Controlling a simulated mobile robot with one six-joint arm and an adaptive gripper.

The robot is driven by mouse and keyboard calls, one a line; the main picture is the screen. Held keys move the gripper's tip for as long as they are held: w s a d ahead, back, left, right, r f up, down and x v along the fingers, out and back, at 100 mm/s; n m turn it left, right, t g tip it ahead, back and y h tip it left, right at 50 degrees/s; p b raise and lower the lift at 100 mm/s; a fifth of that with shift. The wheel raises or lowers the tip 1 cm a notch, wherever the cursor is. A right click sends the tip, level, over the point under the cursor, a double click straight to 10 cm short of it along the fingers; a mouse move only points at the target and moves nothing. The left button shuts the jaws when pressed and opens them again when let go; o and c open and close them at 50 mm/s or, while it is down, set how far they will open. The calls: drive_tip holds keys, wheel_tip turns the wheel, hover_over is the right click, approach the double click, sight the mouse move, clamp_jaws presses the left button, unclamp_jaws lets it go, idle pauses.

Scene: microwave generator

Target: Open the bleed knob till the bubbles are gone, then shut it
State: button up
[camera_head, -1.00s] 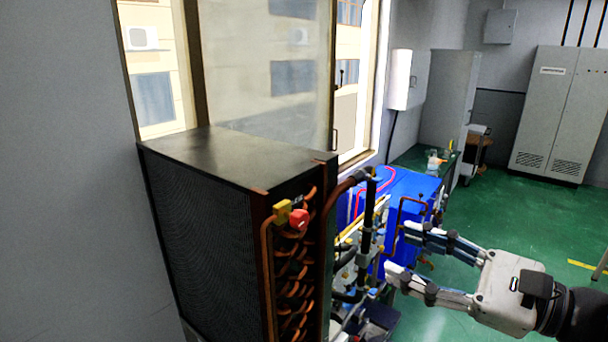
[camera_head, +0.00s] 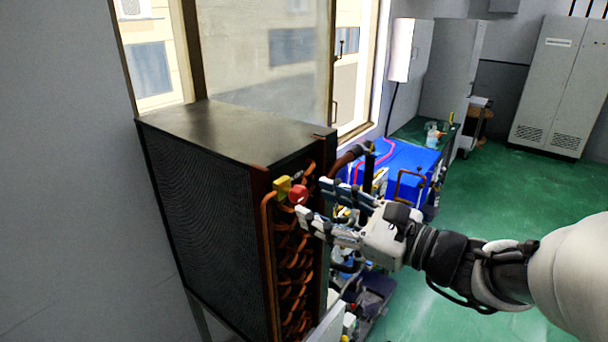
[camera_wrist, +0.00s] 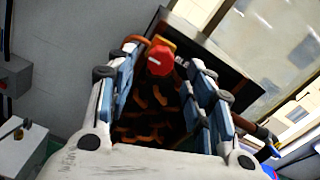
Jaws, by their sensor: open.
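The red bleed knob (camera_head: 298,194) sits on a yellow fitting (camera_head: 282,187) at the top front corner of the black finned coil unit (camera_head: 205,195). In the wrist view the red knob (camera_wrist: 160,60) shows between and beyond my fingers, with a small pale mark on its face. My gripper (camera_head: 313,200) is open, its fingertips close to the knob on its right side. I cannot tell whether a finger touches it. In the wrist view my gripper (camera_wrist: 163,75) has nothing between its pads nearby except the knob ahead. No bubbles can be made out.
Curved copper pipes (camera_head: 290,285) run down the unit's front below the knob. Blue machinery (camera_head: 400,160) and dark pipework stand behind my gripper. A window (camera_head: 265,60) is behind the unit. Green floor (camera_head: 500,190) is open to the right.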

sight(304, 198)
drive_tip(key=shift+x, duration=1.85)
drive_tip(key=shift+c, duration=0.3)
drive_tip(key=c, duration=1)
